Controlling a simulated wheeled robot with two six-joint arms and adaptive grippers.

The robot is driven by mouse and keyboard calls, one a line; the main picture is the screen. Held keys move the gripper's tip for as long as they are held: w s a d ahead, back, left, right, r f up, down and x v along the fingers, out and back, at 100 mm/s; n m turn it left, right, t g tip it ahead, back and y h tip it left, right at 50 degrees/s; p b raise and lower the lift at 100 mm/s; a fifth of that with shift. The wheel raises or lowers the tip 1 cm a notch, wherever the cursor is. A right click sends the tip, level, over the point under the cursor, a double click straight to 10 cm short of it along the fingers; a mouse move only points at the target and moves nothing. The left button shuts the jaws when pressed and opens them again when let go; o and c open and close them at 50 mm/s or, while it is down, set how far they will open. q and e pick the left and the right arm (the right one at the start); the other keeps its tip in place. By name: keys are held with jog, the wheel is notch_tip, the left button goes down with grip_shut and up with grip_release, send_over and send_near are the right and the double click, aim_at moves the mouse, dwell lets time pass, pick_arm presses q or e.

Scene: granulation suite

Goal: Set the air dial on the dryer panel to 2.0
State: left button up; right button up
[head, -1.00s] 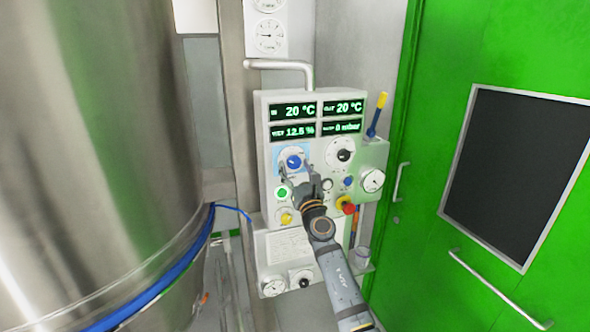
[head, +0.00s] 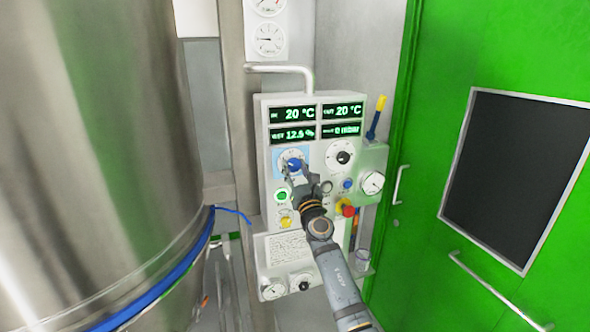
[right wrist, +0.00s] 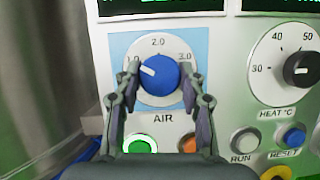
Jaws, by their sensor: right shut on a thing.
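The air dial is a blue knob (right wrist: 160,75) on a white round scale over a light blue square, with AIR printed below. In the right wrist view its white mark points left and slightly up, near the 1.0 label; 2.0 is at the top and 3.0 at the right. The dial (head: 294,164) also shows in the head view, on the dryer panel (head: 266,130). My right gripper (right wrist: 159,77) has one finger on each side of the knob and is shut on it. The fingers partly cover the 1.0 and 3.0 labels. My left gripper is not in view.
The heat dial (right wrist: 302,69) is right of the air dial. A lit green button (right wrist: 140,146) is below it, and the run (right wrist: 244,141) and reset (right wrist: 291,136) buttons are lower right. A large steel vessel (head: 90,130) stands left and a green door (head: 440,60) right.

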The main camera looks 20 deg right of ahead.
jog(key=shift+m, duration=0.3)
jog(key=m+h+p, duration=0.1)
jog(key=m, duration=0.2)
jog(key=m+h+p, duration=0.1)
jog(key=m+h, duration=0.1)
jog(key=m, duration=0.1)
jog(key=shift+a+r+m+g, duration=0.15)
jog(key=shift+a+m+g, duration=0.05)
jog(key=shift+m+g, duration=0.1)
jog(key=m+h, duration=0.1)
jog(key=m, duration=0.1)
jog(key=m+g+h, duration=0.1)
jog(key=m, duration=0.1)
jog(key=shift+m+g+p, duration=0.3)
jog(key=shift+p, duration=0.1)
jog(key=shift+a+m+g+h+p, duration=0.1)
jog(key=shift+m+g+h+p, duration=0.4)
jog(key=shift+m, duration=1.3)
jog(key=o, duration=1.2)
jog(key=shift+c, duration=0.2)
jog(key=shift+r, duration=0.1)
